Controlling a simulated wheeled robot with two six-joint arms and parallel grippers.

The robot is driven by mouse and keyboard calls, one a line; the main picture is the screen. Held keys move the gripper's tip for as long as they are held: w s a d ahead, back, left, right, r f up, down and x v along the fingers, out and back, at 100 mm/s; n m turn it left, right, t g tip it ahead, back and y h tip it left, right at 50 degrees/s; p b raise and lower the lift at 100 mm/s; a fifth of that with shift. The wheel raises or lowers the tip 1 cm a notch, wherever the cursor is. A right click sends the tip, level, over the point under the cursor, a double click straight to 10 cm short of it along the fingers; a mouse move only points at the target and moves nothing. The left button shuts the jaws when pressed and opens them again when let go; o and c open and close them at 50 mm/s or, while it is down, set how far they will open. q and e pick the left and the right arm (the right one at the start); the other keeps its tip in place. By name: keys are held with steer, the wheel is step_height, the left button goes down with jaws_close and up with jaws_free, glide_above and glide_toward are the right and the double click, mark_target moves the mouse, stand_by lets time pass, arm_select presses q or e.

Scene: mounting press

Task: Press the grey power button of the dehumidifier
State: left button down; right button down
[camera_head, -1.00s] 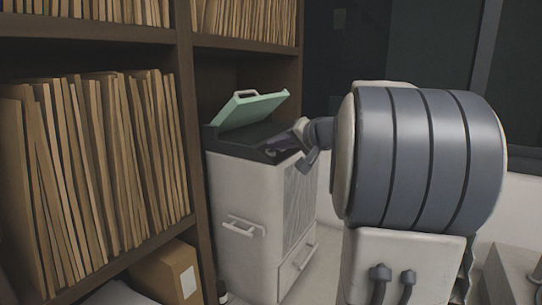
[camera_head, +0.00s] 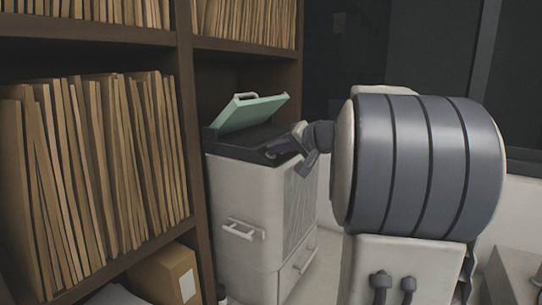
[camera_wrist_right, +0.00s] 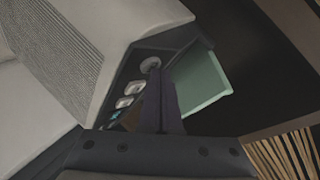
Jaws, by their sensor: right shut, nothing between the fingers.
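The dehumidifier (camera_head: 255,215) is a white cabinet with a dark top panel and a tilted-up green lid (camera_head: 250,111); the lid also shows in the right wrist view (camera_wrist_right: 202,84). In that view a round grey button (camera_wrist_right: 150,64) lies on the dark panel, in line with several paler buttons (camera_wrist_right: 124,102). My right gripper (camera_head: 278,150) is shut and empty over the front right of the panel. In the right wrist view its fingertips (camera_wrist_right: 155,72) are right by the round button and partly overlap it; I cannot tell whether they touch. My left gripper is not in view.
A brown shelf (camera_head: 190,120) packed with folders (camera_head: 90,170) stands close to the left of the dehumidifier. A cardboard box (camera_head: 165,272) sits on its lower level. A pale wall (camera_head: 515,210) lies behind my right arm.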

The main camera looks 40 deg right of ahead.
steer(key=shift+f, duration=0.15)
stand_by(0.5)
steer(key=shift+s+d+r, duration=0.1)
steer(key=shift+s+r, duration=0.15)
steer(key=shift+r, duration=0.5)
steer(key=r, duration=0.1)
steer(key=s+r+p, duration=0.1)
steer(key=r, duration=0.1)
steer(key=s+r+p, duration=0.1)
steer(key=shift+d+r, duration=0.25)
steer(key=shift+d, duration=0.15)
stand_by(0.5)
